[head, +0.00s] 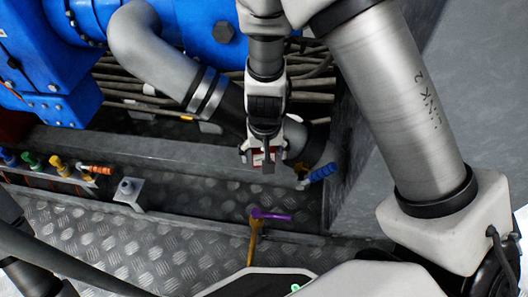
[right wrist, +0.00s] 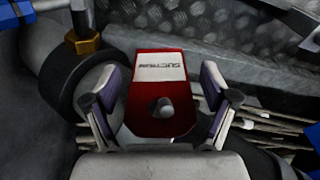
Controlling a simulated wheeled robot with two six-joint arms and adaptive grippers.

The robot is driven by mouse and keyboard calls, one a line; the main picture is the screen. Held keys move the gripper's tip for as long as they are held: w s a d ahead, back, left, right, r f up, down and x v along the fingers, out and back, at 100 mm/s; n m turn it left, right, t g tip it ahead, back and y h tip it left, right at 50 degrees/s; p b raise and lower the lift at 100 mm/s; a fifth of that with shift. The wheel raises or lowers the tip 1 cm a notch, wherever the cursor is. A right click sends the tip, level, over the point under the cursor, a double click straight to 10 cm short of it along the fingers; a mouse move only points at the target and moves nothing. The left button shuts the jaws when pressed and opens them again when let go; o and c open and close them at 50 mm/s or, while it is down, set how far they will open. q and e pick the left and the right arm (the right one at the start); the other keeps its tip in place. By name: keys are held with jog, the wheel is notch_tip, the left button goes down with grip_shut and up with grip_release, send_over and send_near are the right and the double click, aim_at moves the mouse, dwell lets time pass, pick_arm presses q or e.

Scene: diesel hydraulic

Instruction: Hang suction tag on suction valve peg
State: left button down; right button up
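The suction tag (right wrist: 160,68), red with a white label reading SUCTION upside down, lies between the fingers of my right gripper (right wrist: 162,100) in the right wrist view. A grey rounded peg end (right wrist: 163,107) shows at the tag's hole, and the tag appears to be on it. Both fingers stand apart from the tag's sides with narrow gaps, so the gripper looks open. In the head view my right gripper (head: 264,158) points down beside the blue-handled valve (head: 322,172), with a bit of the red tag (head: 257,158) showing. My left gripper is not in view.
A large grey pipe (head: 165,55) with clamps and a bundle of thin lines lie behind the gripper. Several coloured fittings (head: 60,167) and a bracket (head: 128,190) are at left. A grey wall is at right.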

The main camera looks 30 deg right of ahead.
jog(key=r, duration=0.8)
jog(key=s+r, duration=0.1)
jog(key=r, duration=0.3)
jog(key=shift+s+a, duration=0.1)
jog(key=shift+a, duration=0.15)
